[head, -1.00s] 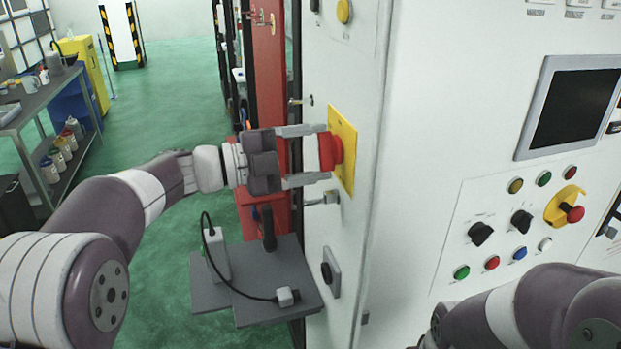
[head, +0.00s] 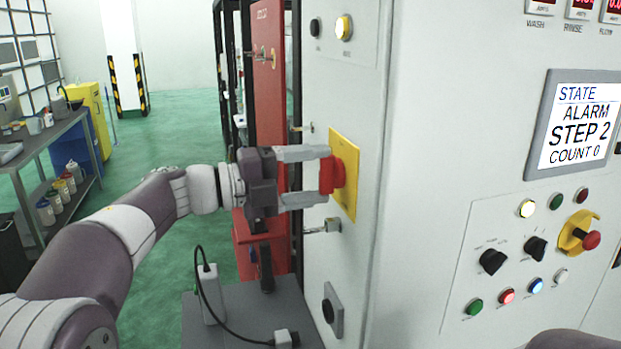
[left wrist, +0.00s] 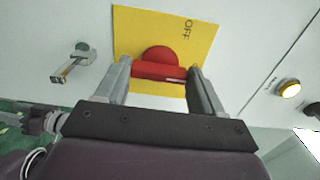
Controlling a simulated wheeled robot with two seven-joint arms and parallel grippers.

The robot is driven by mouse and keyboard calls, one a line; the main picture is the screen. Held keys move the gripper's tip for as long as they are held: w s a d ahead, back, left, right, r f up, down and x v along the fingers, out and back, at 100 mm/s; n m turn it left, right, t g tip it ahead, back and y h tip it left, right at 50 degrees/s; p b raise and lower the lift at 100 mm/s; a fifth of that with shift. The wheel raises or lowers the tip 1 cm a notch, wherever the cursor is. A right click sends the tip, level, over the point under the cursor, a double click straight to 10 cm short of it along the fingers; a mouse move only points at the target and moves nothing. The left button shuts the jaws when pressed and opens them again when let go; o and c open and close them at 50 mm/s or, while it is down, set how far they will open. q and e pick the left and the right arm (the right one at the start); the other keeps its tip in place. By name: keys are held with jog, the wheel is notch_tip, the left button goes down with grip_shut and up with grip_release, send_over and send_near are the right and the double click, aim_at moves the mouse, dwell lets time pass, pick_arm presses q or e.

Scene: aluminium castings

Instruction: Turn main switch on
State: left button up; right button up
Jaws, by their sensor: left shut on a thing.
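The main switch is a red rotary handle (head: 330,174) on a yellow plate (head: 347,150) on the side of the white cabinet. My left gripper (head: 325,176) reaches it from the left and is shut on the handle, one finger above and one below. The left wrist view shows the red handle (left wrist: 158,69) between the two fingers, with "OFF" printed on the yellow plate (left wrist: 200,40). The cabinet's screen (head: 580,124) is lit and reads "STATE ALARM STEP 2 COUNT 0". My right gripper is out of view.
A control panel with lit buttons, black knobs and a red emergency stop (head: 591,240) is on the cabinet front. A latch (head: 322,227) sits below the yellow plate. A grey shelf (head: 250,310) stands below my left gripper.

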pick_arm(q)
jog(key=shift+f, duration=0.1)
jog(key=o, duration=0.9)
jog(key=shift+c, duration=0.2)
jog(key=shift+o, duration=0.9)
jog(key=shift+s, duration=0.25)
jog(key=shift+a, duration=0.1)
jog(key=shift+a, duration=0.35)
jog(key=b+v, duration=0.2)
jog(key=v, duration=1)
jog(key=shift+s+d, duration=0.1)
